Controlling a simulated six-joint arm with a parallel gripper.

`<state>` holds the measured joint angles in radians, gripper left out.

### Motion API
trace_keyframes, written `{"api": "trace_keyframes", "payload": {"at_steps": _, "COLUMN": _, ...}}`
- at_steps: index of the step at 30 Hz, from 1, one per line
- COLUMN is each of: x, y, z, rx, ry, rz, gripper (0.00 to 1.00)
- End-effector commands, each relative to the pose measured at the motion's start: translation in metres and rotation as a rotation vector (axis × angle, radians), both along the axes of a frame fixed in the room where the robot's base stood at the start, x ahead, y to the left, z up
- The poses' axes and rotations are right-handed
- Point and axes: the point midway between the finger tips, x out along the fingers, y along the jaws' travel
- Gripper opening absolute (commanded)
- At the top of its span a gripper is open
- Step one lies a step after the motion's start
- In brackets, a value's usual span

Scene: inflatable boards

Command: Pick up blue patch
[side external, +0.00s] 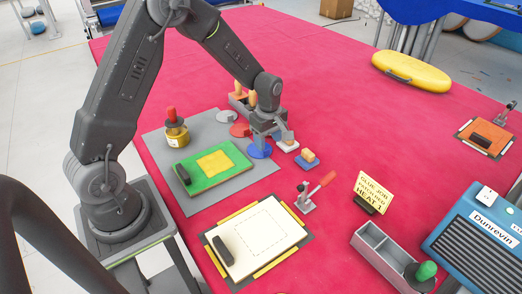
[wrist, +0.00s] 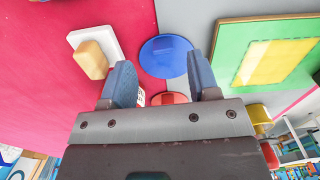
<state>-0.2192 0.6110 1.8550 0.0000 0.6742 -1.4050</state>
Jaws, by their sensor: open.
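The blue patch (side external: 259,151) is a flat round disc on the grey mat, near its right edge. In the wrist view, the blue patch (wrist: 166,55) lies flat just beyond and between my fingertips, nearer the right finger. My gripper (side external: 270,140) is low over the patch area with its fingers pointing down. In the wrist view, my gripper (wrist: 160,64) is open, with nothing between the fingers. I cannot tell the exact height above the patch.
A red disc (side external: 240,130) and a grey disc (side external: 226,116) lie close by. A green board (side external: 212,184) with a yellow patch is to the left. A white block with a tan handle (wrist: 97,50) sits beside the left finger. A blue block with a tan handle (side external: 307,164) is to the right.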

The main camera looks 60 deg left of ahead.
Motion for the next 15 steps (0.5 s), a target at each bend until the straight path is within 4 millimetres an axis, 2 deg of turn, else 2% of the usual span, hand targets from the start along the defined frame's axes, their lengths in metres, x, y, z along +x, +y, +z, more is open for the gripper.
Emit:
{"api": "trace_keyframes", "payload": {"at_steps": 3, "x": -0.004, "y": 0.002, "z": -0.02, "rx": -0.001, "ry": 0.006, "rz": 0.001, "gripper": 0.55}}
{"api": "trace_keyframes", "payload": {"at_steps": 7, "x": -0.004, "y": 0.002, "z": -0.036, "rx": -0.001, "ry": 0.004, "rz": 0.001, "gripper": 0.55}}
{"api": "trace_keyframes", "payload": {"at_steps": 15, "x": -0.003, "y": 0.002, "z": -0.042, "rx": -0.001, "ry": 0.001, "rz": 0.0, "gripper": 0.55}}
